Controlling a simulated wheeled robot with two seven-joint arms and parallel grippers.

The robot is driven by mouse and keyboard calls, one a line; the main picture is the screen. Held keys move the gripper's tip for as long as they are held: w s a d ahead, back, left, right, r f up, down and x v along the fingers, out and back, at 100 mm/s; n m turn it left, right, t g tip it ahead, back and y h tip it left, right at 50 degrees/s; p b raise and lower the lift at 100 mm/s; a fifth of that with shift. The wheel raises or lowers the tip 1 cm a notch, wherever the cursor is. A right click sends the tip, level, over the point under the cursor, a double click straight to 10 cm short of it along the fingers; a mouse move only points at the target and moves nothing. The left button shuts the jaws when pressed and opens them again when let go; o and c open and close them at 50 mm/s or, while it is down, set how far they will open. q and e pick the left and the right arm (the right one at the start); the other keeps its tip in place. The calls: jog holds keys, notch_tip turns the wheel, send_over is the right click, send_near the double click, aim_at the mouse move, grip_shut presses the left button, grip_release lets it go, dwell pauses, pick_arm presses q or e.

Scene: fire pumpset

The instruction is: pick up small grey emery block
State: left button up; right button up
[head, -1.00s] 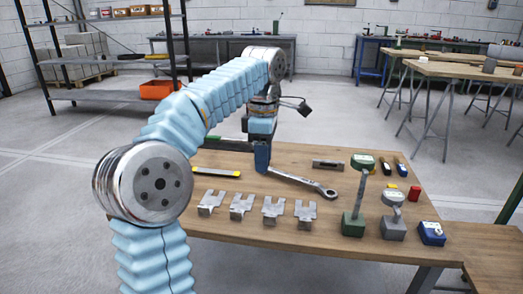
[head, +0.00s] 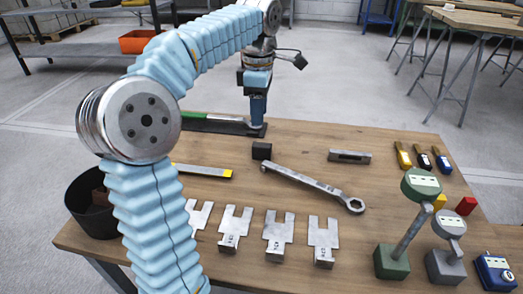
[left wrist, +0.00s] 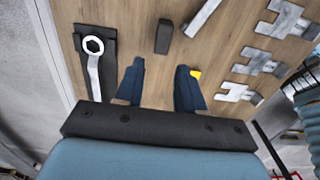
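A small dark grey block (head: 262,151), which I take as the emery block, lies on the wooden table just beyond the open end of a large spanner. It also shows in the left wrist view (left wrist: 164,37), ahead of the gap between my fingers. My left gripper (head: 258,108) points down above the back of the table, on the far side of the block and apart from it. In the left wrist view its two blue fingers (left wrist: 160,88) are spread with nothing between them. My right gripper does not show.
The large spanner (head: 310,185) lies close in front of the block. A black tray (head: 215,123) is at the back edge, left of my gripper. A slotted grey block (head: 350,157) lies to the right. Several notched metal plates (head: 278,232) lie in front; gauges on stands (head: 393,262) stand front right.

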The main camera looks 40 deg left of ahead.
aim_at(262, 145)
pick_arm(q)
notch_tip(262, 145, down, 4)
jog(key=f, duration=0.1)
jog(key=f+b, duration=0.1)
jog(key=f, duration=0.1)
jog(key=d+f, duration=0.1)
jog(key=f, duration=0.1)
jog(key=shift+f, duration=0.2)
grip_shut()
